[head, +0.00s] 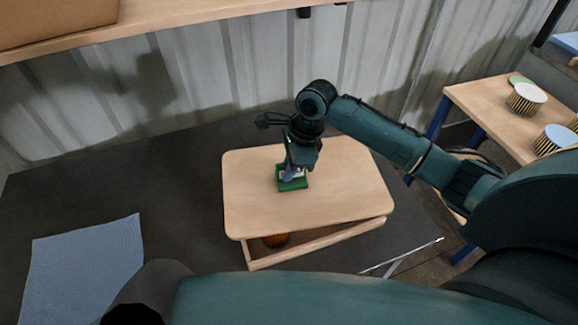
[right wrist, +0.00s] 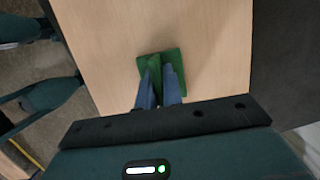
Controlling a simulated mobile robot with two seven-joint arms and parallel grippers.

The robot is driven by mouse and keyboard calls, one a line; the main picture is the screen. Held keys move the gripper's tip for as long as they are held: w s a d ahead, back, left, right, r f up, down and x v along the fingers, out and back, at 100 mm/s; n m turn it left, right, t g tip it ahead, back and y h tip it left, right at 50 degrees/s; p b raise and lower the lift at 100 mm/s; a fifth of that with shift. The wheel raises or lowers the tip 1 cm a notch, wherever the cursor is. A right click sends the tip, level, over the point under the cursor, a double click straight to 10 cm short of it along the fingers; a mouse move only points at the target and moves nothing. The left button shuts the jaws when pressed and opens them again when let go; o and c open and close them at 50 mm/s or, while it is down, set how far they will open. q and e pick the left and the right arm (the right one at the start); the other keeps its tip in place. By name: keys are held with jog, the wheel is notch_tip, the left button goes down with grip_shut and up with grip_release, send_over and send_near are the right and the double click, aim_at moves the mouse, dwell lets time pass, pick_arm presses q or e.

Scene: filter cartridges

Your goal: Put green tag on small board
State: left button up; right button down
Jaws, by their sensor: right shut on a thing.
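The green tag (head: 292,184) is a flat green piece at the middle of the small board (head: 350,180), a light wooden top with rounded corners. My right gripper (head: 290,176) points down at the tag and is shut on it. In the right wrist view the two blue fingers (right wrist: 160,84) close on a raised part of the green tag (right wrist: 175,62), over the pale wood of the small board (right wrist: 110,50). Whether the tag rests on the wood or hangs just above it is hard to tell. My left gripper is not in view.
A partly open drawer (head: 315,243) under the board holds an orange-brown round thing (head: 276,239). A blue cloth (head: 85,262) lies on the dark surface at left. A side table (head: 490,105) at right carries striped cartridges (head: 526,98). A corrugated wall stands behind.

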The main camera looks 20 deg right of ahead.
jog(key=c, duration=1.5)
grip_release()
jog(key=shift+c, duration=0.2)
jog(key=v, duration=1.2)
jog(key=shift+s+r, duration=0.1)
jog(key=shift+r, duration=0.05)
